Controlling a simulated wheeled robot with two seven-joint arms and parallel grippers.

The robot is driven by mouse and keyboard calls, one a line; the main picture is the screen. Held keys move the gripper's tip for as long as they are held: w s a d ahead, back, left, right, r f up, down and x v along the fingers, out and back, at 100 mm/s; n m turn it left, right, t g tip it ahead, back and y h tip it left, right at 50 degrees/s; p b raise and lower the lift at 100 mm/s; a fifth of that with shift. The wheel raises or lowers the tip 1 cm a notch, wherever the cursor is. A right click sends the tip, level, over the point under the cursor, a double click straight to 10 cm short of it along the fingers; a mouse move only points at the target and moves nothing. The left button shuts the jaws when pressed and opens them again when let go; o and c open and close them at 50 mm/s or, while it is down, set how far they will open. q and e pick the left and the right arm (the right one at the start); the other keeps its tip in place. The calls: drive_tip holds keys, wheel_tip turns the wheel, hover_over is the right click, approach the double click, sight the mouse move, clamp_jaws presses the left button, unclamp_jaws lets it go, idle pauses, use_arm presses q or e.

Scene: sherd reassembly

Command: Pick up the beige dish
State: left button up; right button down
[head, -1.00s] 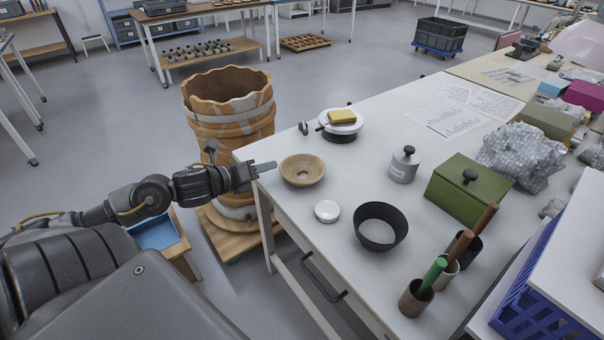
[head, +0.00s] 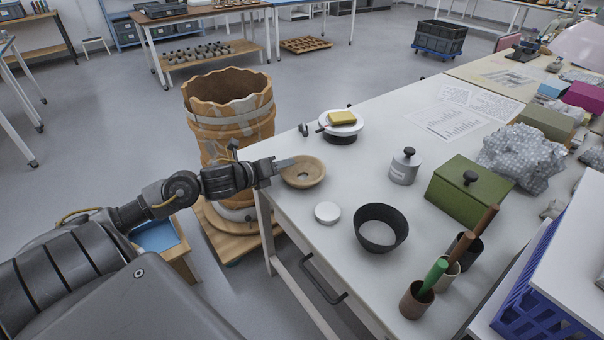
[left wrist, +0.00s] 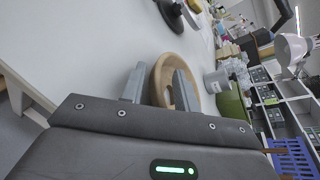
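The beige dish (head: 306,178), a shallow round bowl with a wide rim, sits upright on the white table near its left edge. My left gripper (head: 288,162) is at the dish's far left side, its finger over the rim in the head view. In the left wrist view the two fingers of the left gripper (left wrist: 157,74) stand apart, with the near rim of the dish (left wrist: 168,62) showing between them. One finger overlaps the dish's hollow, the other is outside it. Whether they touch the dish I cannot tell. My right gripper is not in view.
A small white lid (head: 327,212) and a dark bowl (head: 381,240) are in front of the dish. A white plate with a yellow sponge (head: 342,118) is behind it. A grey weight (head: 404,168) stands to the right. A large ribbed pot (head: 230,115) stands beside the table.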

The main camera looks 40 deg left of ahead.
use_arm(q)
drive_tip(key=shift+c, duration=0.3)
clamp_jaws()
